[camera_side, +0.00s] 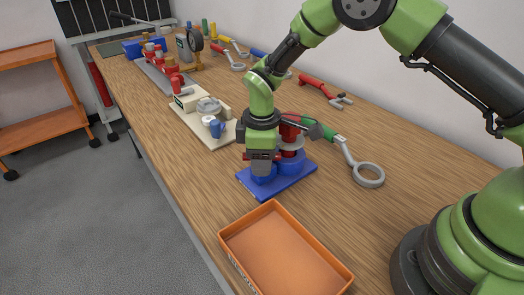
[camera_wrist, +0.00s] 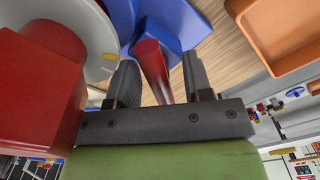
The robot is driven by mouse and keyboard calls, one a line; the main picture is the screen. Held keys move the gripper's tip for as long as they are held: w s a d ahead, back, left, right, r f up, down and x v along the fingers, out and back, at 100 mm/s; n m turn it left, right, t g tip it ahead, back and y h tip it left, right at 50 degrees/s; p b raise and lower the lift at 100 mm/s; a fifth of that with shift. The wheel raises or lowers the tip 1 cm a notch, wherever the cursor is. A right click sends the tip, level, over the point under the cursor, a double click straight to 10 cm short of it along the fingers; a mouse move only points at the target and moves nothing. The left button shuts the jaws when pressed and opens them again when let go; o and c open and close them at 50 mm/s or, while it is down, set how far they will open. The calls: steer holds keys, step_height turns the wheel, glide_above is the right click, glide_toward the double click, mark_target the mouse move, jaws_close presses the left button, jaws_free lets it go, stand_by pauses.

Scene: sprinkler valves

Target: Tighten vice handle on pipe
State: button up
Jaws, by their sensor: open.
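The vice has a blue base plate (camera_side: 285,183) on the wooden bench in the side view, with blue, red and grey parts above it. My gripper (camera_side: 261,167) is low over the front of the vice and hides part of it. In the wrist view, a red tapered bar (camera_wrist: 152,62), which looks like the vice handle, runs between the two fingers of my open gripper (camera_wrist: 160,70). I see space on both sides of the bar. A large red body (camera_wrist: 38,90), perhaps the pipe, and a grey flange (camera_wrist: 90,28) fill the left.
An empty orange tray (camera_side: 238,262) sits at the front, close to the vice. A green-handled ring wrench (camera_side: 368,175) lies to the right. A beige plate with a fitting (camera_side: 188,103) stands behind left.

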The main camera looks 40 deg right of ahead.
jaws_close()
steer(key=m, duration=0.3)
steer(key=shift+o, duration=0.3)
jaws_free()
steer(key=shift+r, duration=3.05)
steer(key=shift+c, duration=0.2)
